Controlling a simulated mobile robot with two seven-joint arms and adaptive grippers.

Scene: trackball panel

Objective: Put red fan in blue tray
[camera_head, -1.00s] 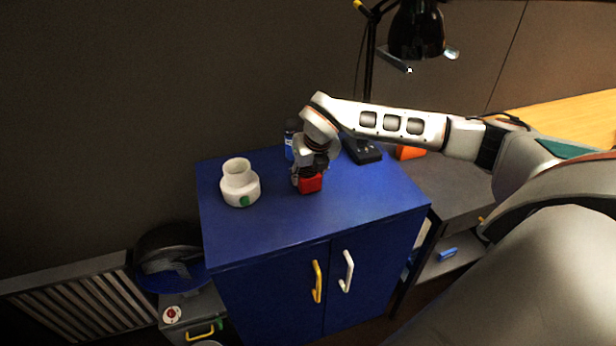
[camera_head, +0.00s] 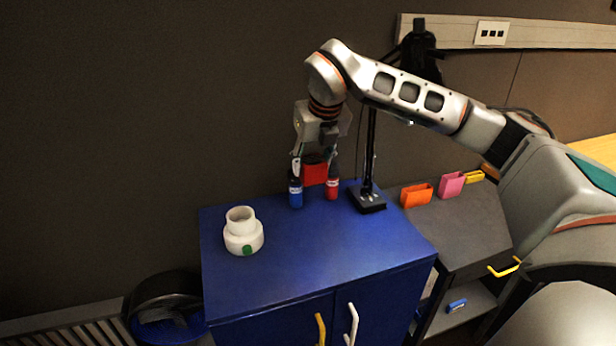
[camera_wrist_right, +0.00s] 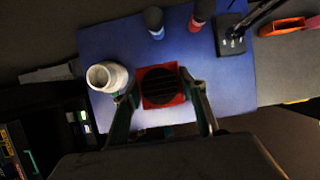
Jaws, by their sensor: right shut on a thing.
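My right gripper (camera_head: 315,158) is shut on the red fan (camera_head: 315,174) and holds it raised above the back of the blue cabinet top. In the right wrist view the fan (camera_wrist_right: 160,87) shows a square red frame with a round black grille, between the two fingers. A blue surface (camera_head: 193,326) shows low at the left of the cabinet, beside and under a dark rounded thing; it may be the blue tray, but I cannot tell. My left gripper is not in view.
A white round jar-like thing (camera_head: 243,235) stands on the cabinet top (camera_head: 310,260) at left. A blue bottle (camera_head: 295,193), a red bottle (camera_head: 332,188) and a black lamp base (camera_head: 367,199) stand at the back. Orange (camera_head: 416,195) and pink (camera_head: 450,185) holders sit right.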

